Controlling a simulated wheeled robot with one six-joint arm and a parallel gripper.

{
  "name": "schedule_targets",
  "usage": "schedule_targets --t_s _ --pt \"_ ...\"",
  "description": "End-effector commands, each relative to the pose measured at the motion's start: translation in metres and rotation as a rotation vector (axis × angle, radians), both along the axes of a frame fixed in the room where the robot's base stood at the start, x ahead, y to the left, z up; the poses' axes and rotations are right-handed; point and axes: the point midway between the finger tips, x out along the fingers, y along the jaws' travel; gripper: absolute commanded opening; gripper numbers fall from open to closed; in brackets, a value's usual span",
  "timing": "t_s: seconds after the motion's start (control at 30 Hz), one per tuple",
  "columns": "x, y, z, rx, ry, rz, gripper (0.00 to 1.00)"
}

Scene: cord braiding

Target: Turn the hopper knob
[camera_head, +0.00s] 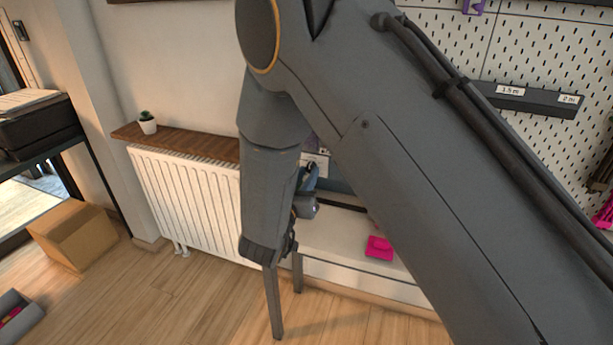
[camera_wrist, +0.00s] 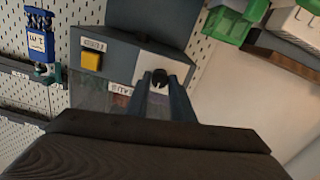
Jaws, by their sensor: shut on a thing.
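The hopper knob (camera_wrist: 160,77) is a small black round knob on a pale panel in the wrist view. My gripper (camera_wrist: 160,88) reaches up to it, with one finger on each side, and is shut on it. The hopper (camera_wrist: 120,50) is a grey-blue box with a yellow square button (camera_wrist: 91,61) and a small label to the left of the knob. In the head view my arm hides the knob and most of the hopper, and the fingertips cannot be made out there.
A pegboard (camera_head: 550,50) covers the wall at the right. A pink object (camera_head: 379,247) lies on the white bench. A white radiator (camera_head: 185,195) stands at the left, and a cardboard box (camera_head: 75,235) is on the floor. Green bins (camera_wrist: 232,20) sit beyond the hopper.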

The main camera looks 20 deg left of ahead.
Motion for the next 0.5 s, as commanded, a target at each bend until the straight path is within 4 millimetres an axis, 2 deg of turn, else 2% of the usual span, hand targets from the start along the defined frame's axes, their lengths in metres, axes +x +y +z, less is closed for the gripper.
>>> schedule_targets --t_s 0.27,0.5 --pt "0.0003 0.0006 -0.0004 0.155 -0.013 0.0 0.0" --pt "0.0003 0.0009 -0.0008 0.372 -0.03 0.0 0.0"
